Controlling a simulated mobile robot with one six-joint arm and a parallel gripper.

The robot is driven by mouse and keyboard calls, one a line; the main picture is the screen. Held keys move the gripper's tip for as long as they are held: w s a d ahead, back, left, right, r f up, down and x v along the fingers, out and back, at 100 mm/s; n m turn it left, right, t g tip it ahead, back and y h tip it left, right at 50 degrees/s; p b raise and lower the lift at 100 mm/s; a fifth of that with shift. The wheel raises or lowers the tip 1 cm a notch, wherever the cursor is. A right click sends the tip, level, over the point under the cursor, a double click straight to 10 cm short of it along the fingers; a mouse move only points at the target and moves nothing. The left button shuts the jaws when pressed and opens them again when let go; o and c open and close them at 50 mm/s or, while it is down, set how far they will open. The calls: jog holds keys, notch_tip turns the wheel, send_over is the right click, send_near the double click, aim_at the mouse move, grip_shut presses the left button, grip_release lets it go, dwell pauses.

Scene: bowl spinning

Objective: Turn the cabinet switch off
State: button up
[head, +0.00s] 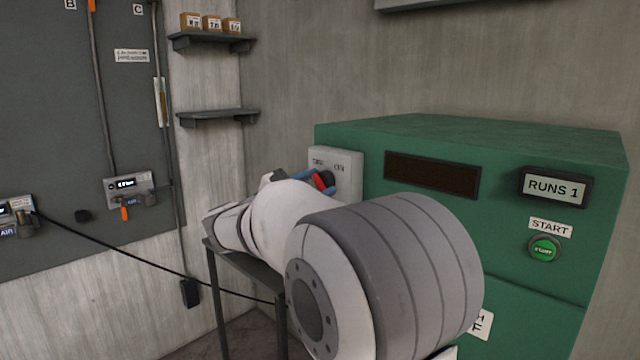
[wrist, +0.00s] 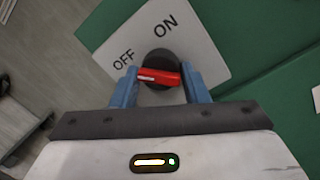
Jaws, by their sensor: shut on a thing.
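The switch plate, a light grey panel marked OFF and ON, is on the left of the green cabinet's front in the head view (head: 349,166). It also shows in the wrist view (wrist: 205,50). The red switch handle (wrist: 160,77) sits in front of a round black base (wrist: 160,57). It lies nearly level across the wrist picture, its white-marked end to the left, on the OFF label's side. My gripper (wrist: 160,82) has its blue fingers shut on the two ends of the red handle. In the head view, my arm partly hides the handle (head: 321,183).
The green cabinet (head: 400,135) carries a dark window, a RUNS 1 display (head: 555,188) and a green START button (head: 544,249). A dark table (head: 262,271) stands below my arm. A black cable (head: 130,257) crosses on the left. Wall shelves (head: 213,41) are behind.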

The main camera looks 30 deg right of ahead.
jog(key=shift+f, duration=0.1)
jog(key=o, duration=0.8)
jog(key=shift+a, duration=0.15)
jog(key=shift+o, duration=0.6)
jog(key=r+b+v, duration=0.1)
jog(key=v, duration=0.6)
jog(key=shift+s+a+f+b, duration=0.15)
jog(key=shift+a+f+b, duration=0.2)
jog(key=shift+f, duration=0.15)
